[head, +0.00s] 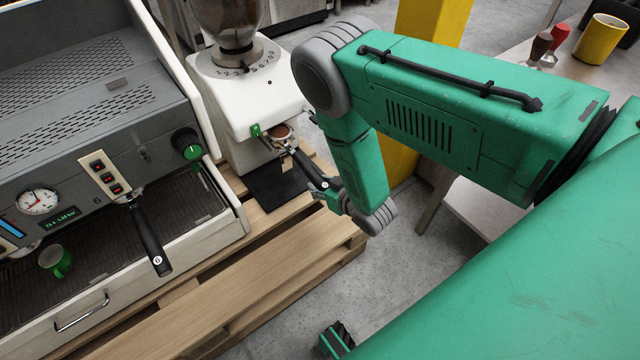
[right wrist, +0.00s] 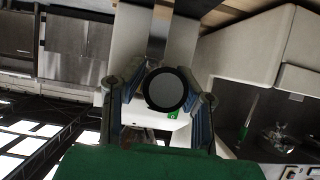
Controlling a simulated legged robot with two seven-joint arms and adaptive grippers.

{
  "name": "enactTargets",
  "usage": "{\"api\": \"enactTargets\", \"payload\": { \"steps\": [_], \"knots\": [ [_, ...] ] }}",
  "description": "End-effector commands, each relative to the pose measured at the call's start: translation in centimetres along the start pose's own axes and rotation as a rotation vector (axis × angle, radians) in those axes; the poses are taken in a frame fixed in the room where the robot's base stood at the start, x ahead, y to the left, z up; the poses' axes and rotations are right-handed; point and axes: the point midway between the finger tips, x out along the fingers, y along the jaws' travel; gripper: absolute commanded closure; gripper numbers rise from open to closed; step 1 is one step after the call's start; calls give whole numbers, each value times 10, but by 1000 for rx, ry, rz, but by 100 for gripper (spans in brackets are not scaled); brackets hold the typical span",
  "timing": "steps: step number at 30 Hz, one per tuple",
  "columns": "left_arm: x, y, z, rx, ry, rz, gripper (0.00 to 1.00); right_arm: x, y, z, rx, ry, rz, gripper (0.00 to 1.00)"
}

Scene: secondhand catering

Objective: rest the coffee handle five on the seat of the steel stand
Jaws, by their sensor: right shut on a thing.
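The coffee handle (head: 302,163) is black, and its round metal basket at the grinder's fork holds brown grounds. My right gripper (head: 323,190) is shut on its grip near the outer end. In the right wrist view the handle shows end-on as a dark ring with a grey disc (right wrist: 165,90), between the fingers of my right gripper (right wrist: 165,76). The handle's number is too small to read. I cannot make out the steel stand or its seat in either view.
A white grinder (head: 235,95) stands behind the handle, with a black mat (head: 275,187) below. The espresso machine (head: 100,140) at left carries another black handle (head: 150,238) and a green cup (head: 57,261). A table at upper right holds a yellow cup (head: 601,40). Pallet slats in front are bare.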

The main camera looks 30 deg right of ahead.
Motion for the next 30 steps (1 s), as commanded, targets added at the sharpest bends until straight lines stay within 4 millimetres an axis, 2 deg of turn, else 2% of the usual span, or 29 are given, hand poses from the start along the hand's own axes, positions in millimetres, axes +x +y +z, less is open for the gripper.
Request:
{"api": "enactTargets", "payload": {
  "steps": [30],
  "knots": [
    [-20,0,-1,0,0,0,60,-39,0,18,1,4,1,100]
  ]
}}
